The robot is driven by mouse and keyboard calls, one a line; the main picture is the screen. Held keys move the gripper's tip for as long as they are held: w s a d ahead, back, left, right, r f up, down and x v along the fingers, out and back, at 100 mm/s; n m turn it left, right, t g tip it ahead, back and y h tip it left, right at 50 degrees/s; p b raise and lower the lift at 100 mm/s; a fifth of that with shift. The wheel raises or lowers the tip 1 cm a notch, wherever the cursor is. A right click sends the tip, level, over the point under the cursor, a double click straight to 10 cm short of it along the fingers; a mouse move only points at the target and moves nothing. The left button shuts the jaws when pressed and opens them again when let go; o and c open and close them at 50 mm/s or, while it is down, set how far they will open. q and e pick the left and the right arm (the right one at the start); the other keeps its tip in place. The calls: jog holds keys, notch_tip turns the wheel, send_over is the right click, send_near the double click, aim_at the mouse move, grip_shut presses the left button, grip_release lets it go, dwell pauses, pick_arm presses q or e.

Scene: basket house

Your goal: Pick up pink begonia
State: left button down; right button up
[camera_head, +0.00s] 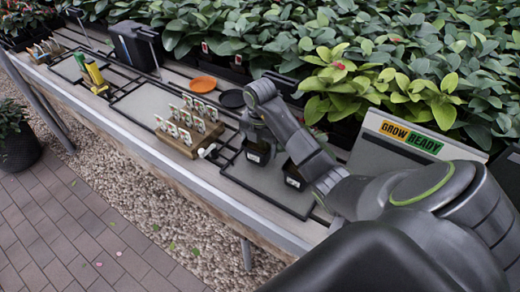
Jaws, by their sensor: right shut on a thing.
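My right arm reaches in from the lower right, and its right gripper (252,131) points down at the bench. The gripper is shut at a small black pot (257,153) with a pale label; the fingers are mostly hidden by my wrist. Whether the pot is clear of the bench is hard to tell. No pink begonia bloom shows clearly at the gripper. A small reddish spot (339,66) shows on the light-green leafy plant (350,85) behind my arm. My left gripper is not in view.
Another black pot (294,177) stands just right of the held one. A wooden rack of white tags (188,131), an orange saucer (202,84), a black saucer (231,99) and a black box (133,46) are on the bench. A Grow Ready sign (411,137) stands right. Dense foliage lines the back.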

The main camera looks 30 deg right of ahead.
aim_at(260, 145)
notch_tip(260, 145, up, 8)
jog(key=p, duration=0.7)
jog(key=shift+r, duration=0.1)
